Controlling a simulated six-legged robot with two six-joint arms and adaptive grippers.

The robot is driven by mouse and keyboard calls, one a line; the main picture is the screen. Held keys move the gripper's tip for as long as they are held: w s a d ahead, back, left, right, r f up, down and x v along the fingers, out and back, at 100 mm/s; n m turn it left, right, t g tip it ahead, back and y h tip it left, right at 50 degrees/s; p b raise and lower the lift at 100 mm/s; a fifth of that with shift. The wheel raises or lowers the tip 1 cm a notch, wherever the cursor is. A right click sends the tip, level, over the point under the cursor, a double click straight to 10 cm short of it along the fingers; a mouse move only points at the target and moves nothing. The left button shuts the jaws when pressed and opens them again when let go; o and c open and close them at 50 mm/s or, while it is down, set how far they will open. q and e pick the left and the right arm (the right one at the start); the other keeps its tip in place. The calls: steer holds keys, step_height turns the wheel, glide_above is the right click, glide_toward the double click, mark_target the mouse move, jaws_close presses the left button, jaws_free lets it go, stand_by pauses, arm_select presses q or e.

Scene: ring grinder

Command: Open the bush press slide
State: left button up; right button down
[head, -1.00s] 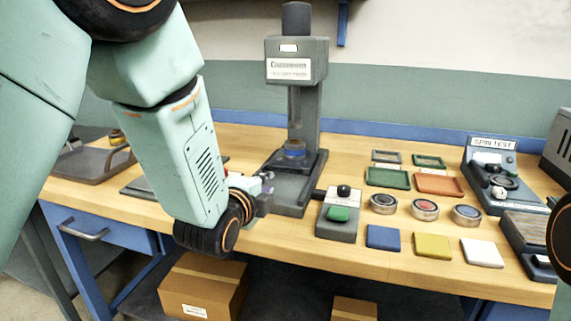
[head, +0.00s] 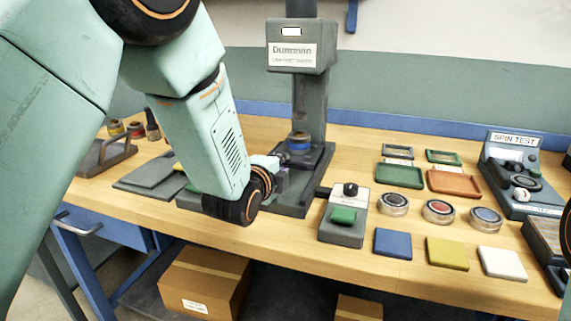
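The bush press (head: 312,103) is a dark grey column machine with a label on its head and a flat base. A part with a blue band (head: 299,142) sits on the press base under the head. Which piece is the slide is not clear at this size. My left gripper (head: 281,166) is at the left side of the press base, near the blue-banded part. My arm's wrist hides much of it, so its fingers and any contact cannot be made out. My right gripper is not in view; only a bit of dark arm shows at the right edge.
A control box with a green button (head: 344,216) stands right of the press. Several round tins (head: 438,211), trays (head: 400,175) and coloured pads (head: 393,243) lie further right. The spin test unit (head: 513,180) stands beyond them. A grey plate (head: 148,178) lies left of my arm.

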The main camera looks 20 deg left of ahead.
arm_select(q)
steer(key=shift+w+f, duration=0.3)
steer(key=shift+w, duration=0.65)
steer(key=shift+w+d+r, duration=0.1)
steer(key=shift+d+r, duration=0.1)
steer(key=shift+r, duration=0.05)
steer(key=shift+w+a+f, duration=0.15)
steer(key=shift+w+f, duration=0.1)
steer(key=shift+w, duration=0.15)
steer(key=shift+s+r, duration=0.15)
steer(key=shift+s, duration=0.1)
jaws_close()
steer(key=shift+w, duration=0.1)
